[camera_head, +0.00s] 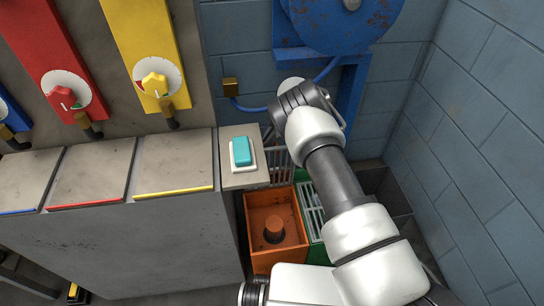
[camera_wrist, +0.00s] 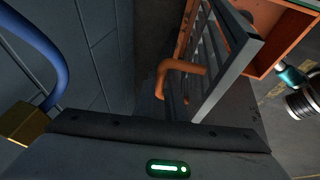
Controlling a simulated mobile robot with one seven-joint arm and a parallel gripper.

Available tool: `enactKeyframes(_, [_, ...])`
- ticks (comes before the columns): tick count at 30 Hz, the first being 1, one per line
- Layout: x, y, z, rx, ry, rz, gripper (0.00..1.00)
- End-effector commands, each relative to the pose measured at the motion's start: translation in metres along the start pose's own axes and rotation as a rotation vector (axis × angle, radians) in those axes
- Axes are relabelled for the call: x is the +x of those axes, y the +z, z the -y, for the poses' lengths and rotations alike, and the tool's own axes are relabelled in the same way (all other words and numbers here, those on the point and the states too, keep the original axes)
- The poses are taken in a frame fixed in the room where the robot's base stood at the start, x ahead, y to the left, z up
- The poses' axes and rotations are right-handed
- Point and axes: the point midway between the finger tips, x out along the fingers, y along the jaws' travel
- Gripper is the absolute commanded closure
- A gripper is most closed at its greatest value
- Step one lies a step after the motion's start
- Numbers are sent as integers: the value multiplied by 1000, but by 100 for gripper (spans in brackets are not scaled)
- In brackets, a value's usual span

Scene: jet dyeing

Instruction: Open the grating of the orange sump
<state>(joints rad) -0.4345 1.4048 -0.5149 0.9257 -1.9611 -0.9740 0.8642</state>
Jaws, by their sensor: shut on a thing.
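The orange sump (camera_head: 262,258) is an open-topped box on the floor beside the grey machine, with an orange fitting inside it. Its pale slatted grating (camera_head: 281,166) stands raised at the back edge, leaving the sump's inside exposed. In the wrist view the grating (camera_wrist: 222,62) stands steeply tilted, with an orange bent handle (camera_wrist: 182,66) on its face. My gripper (camera_head: 270,132) is behind the sump, beside the raised grating, and is shut on the handle. Its fingertips are mostly hidden by my wrist in the head view.
A green sump with a pale grating (camera_head: 311,208) adjoins on the right, partly behind my arm. A ledge with a teal switch (camera_head: 241,152) is at the left. A blue reel (camera_head: 345,22) and a blue hose (camera_wrist: 42,48) are near the wall. The block wall closes the right side.

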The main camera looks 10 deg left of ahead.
Motion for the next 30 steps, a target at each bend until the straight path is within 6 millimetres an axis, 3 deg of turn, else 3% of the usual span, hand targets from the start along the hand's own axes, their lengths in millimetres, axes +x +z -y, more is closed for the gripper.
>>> enactKeyframes(1, [9, 7, -3, -1, -2, 6, 100])
enactKeyframes(15, [18, 11, -36, 0, -2, 6, 100])
enactKeyframes(30, [16, 11, -43, 2, 0, 6, 100])
